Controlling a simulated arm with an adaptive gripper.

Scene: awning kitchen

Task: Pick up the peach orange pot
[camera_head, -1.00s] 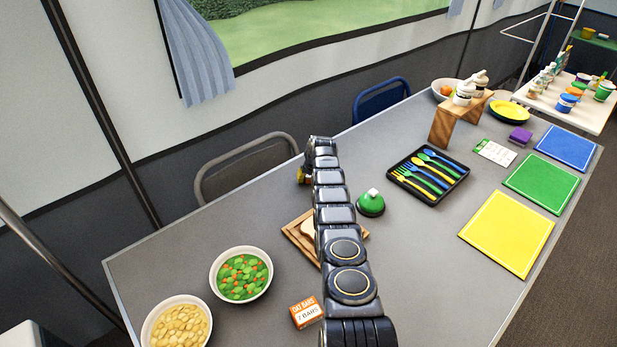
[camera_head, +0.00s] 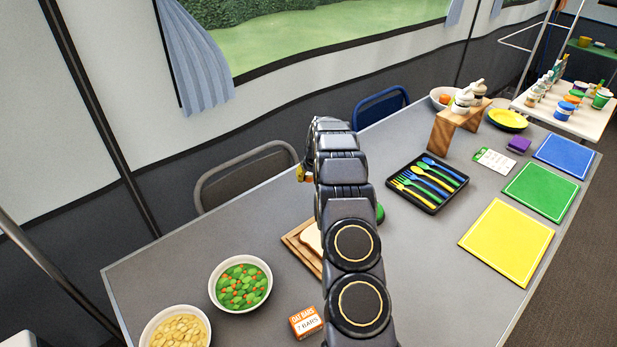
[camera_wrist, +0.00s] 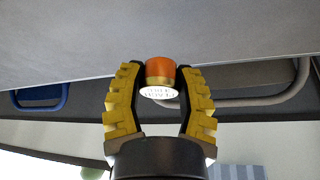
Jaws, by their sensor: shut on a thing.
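The peach orange pot (camera_wrist: 160,67) shows in the wrist view as a small orange jar with a gold band and a round white face with upside-down lettering. My gripper (camera_wrist: 160,76) has yellow ridged fingers, one on each side of the pot, and is shut on it. In the wrist view the grey tabletop fills the top of the picture, beyond the pot. In the head view only a bit of yellow finger (camera_head: 303,174) shows beside my arm, and the pot is hidden.
On the table (camera_head: 420,270) are a bowl of vegetables (camera_head: 241,284), a bread board (camera_head: 294,238), an oat bars box (camera_head: 306,322) and a cutlery tray (camera_head: 428,184). A wooden stand (camera_head: 443,134) is at the back. Two chairs, one grey (camera_head: 246,163), one blue (camera_head: 381,99), stand behind.

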